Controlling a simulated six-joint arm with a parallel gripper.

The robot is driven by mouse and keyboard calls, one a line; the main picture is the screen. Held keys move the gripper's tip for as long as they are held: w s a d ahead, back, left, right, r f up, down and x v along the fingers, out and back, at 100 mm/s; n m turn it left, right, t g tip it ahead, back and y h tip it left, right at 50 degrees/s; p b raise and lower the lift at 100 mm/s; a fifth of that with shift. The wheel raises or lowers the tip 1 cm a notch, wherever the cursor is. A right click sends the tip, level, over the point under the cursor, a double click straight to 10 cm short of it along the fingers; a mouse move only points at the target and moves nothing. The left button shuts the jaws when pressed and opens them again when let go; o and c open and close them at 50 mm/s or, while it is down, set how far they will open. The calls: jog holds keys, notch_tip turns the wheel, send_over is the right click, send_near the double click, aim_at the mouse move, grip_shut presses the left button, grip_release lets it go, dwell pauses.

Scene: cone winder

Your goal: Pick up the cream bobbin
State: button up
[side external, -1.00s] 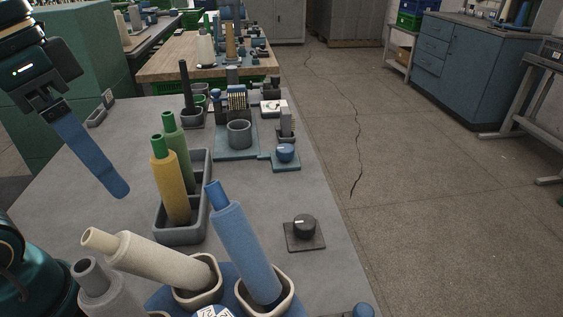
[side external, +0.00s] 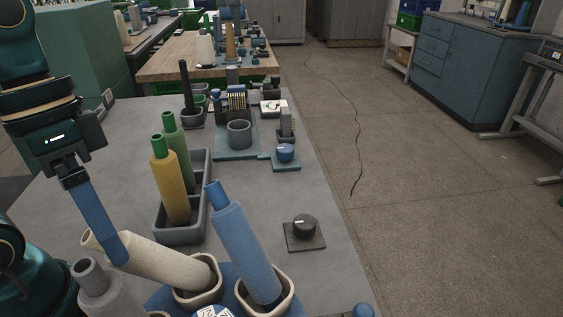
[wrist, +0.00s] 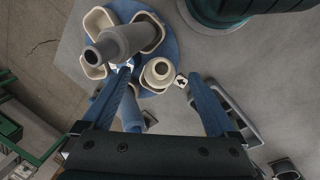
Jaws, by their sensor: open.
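The cream bobbin (side external: 160,260) leans to the left in a cream cup on the blue round base (side external: 226,270) in the side view. In the wrist view the cream bobbin (wrist: 160,73) shows nearly end-on between my two blue fingers. My gripper (wrist: 158,76) is open, with a finger on either side of it and a gap showing on both sides. In the side view my gripper (side external: 118,256) overlaps the bobbin's upper part, and only one finger shows clearly. I cannot tell its exact height against the bobbin.
A blue bobbin (side external: 243,245) leans in a cup beside the cream one. A grey bobbin (side external: 93,281) stands close at the front left. A grey tray (side external: 180,237) holds yellow and green bobbins behind. A black knob (side external: 304,226) sits at the right; the table between is clear.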

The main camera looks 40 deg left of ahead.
aim_at(158, 263)
jog(key=shift+x, duration=1.55)
jog(key=c, duration=1.3)
